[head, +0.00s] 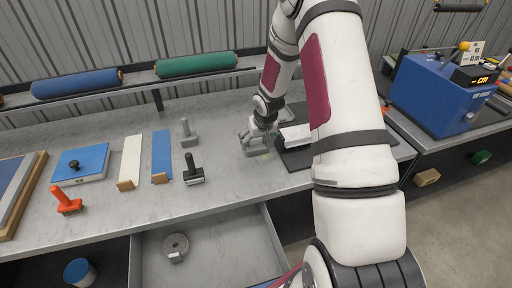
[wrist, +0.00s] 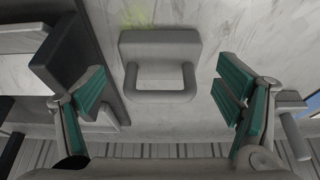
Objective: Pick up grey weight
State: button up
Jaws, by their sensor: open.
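A grey weight, a block with a loop handle (wrist: 159,48), lies on the bench between my gripper's two fingers in the wrist view. My gripper (wrist: 160,90) is open, with green-padded fingers on either side of the handle and a visible gap on both sides. In the head view my gripper (head: 260,134) is low over the bench, and the grey weight (head: 256,152) shows partly below it. Another grey piece with an upright handle (head: 189,134) stands further left, and a dark-handled block (head: 193,172) stands in front of that.
A dark mat (head: 297,160) with a white-topped block (head: 296,135) is close to my gripper's right in the head view. Blue (head: 161,154) and cream (head: 130,160) strips lie left. An open drawer (head: 215,235) is below the front edge. A blue machine (head: 438,93) stands at right.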

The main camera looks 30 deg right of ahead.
aim_at(256, 144)
jog(key=x, duration=0.4)
jog(key=shift+w+d+f, duration=0.1)
jog(key=shift+w+f, duration=0.2)
jog(key=c, duration=1.3)
jog(key=shift+w+r, duration=0.15)
jog(key=c, duration=0.4)
